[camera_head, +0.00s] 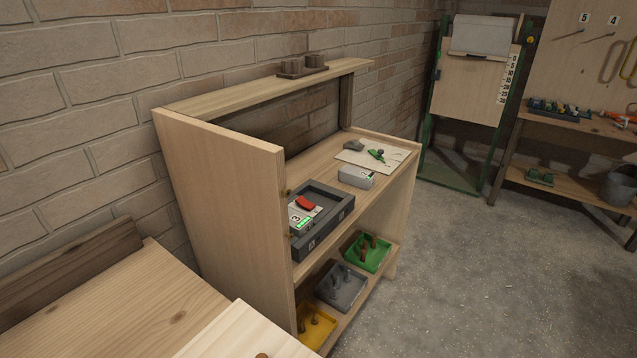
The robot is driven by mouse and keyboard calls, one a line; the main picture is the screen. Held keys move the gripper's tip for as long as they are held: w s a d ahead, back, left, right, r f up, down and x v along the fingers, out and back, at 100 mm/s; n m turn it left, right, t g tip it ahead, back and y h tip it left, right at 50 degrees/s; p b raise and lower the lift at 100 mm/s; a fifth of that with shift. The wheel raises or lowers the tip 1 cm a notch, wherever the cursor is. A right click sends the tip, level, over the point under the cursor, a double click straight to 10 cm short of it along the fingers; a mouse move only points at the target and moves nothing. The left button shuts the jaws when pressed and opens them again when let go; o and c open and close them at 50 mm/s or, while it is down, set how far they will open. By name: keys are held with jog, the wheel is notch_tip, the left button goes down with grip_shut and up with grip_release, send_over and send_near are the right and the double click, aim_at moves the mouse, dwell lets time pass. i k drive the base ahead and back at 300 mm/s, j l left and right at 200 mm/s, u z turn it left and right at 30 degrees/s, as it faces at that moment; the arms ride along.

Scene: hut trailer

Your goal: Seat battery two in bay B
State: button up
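A dark grey dock (334,216) sits on the upper shelf of the wooden cabinet, with a letter that looks like A on its front left. In its left part is a pale battery (299,216) with a number that looks like 3 and a lit green strip. A red piece (305,203) lies on or behind that battery; I cannot tell which. The right part of the dock looks empty. A second pale battery (356,177) with a small green mark lies on the shelf, right of and behind the dock; its number is unreadable. My gripper is out of view.
The cabinet's tall side panel (225,198) stands left of the dock. A pale board (372,156) with green and grey items lies behind the loose battery. Yellow (315,327), grey (341,287) and green (367,251) trays fill the lower shelf. The floor at right is clear.

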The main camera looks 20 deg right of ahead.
aim_at(336, 204)
jog(key=i+l+u, duration=0.2)
jog(key=u, duration=0.15)
jog(key=i+l+u, duration=0.1)
jog(key=l+u, duration=0.2)
jog(key=l, duration=0.15)
jog(key=i+l+u, duration=0.1)
jog(key=l, duration=0.35)
jog(key=i+l+u, duration=0.1)
jog(key=l, duration=0.35)
jog(key=i+l, duration=0.2)
jog(key=l, duration=0.3)
jog(key=i+l+u, duration=0.15)
jog(key=l, duration=0.3)
jog(key=l+u, duration=0.1)
jog(key=l, duration=0.4)
jog(key=i, duration=0.05)
